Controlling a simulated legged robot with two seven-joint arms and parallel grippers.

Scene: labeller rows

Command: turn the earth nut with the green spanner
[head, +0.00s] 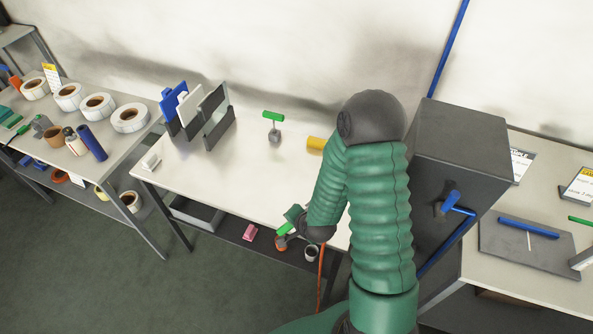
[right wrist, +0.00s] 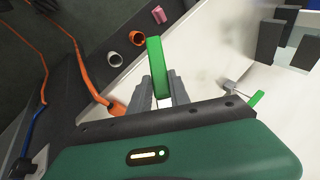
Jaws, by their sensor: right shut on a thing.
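My right gripper (head: 287,232) reaches over the front edge of the middle bench. In the right wrist view, its grey fingers (right wrist: 163,90) are shut on a bright green bar, the green spanner (right wrist: 157,66). A green T-shaped handle on a grey base (head: 274,117) stands on the bench behind, apart from the gripper. I cannot pick out the earth nut with certainty. My left gripper is in neither view.
A grey box (head: 462,140) with a blue lever stands right of my arm. A yellow cylinder (head: 316,144) lies beside the arm. Dark upright racks (head: 219,127) stand on the bench at left. An orange cable (right wrist: 88,74) hangs by the front edge.

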